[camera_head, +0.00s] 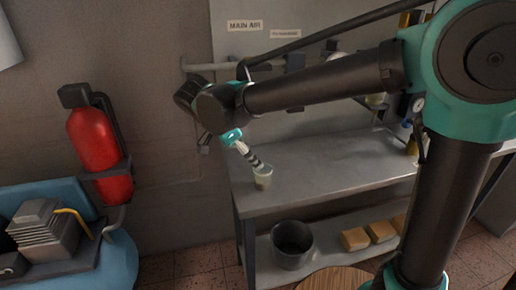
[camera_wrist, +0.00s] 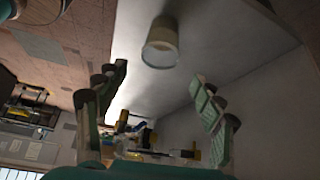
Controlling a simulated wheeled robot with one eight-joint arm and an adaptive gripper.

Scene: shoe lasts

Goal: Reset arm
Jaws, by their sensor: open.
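My gripper (camera_head: 257,162) hangs at the end of my arm over the left end of a grey metal bench (camera_head: 330,170). Its fingers are spread apart with nothing between them, as the wrist view (camera_wrist: 158,78) shows. A small pale cup (camera_head: 263,181) stands on the bench just below the fingertips in the head view. In the wrist view the cup (camera_wrist: 160,48) lies beyond the open fingertips, apart from them. From the head view I cannot tell whether a finger touches the cup's rim.
A dark bucket (camera_head: 292,246) and several tan blocks (camera_head: 381,231) sit on the lower shelf. A red cylinder (camera_head: 96,150) and a blue tank (camera_head: 122,262) stand at the left. Pipes and fittings (camera_head: 285,62) line the wall panel behind my arm. A round wooden top (camera_head: 335,279) is at the front.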

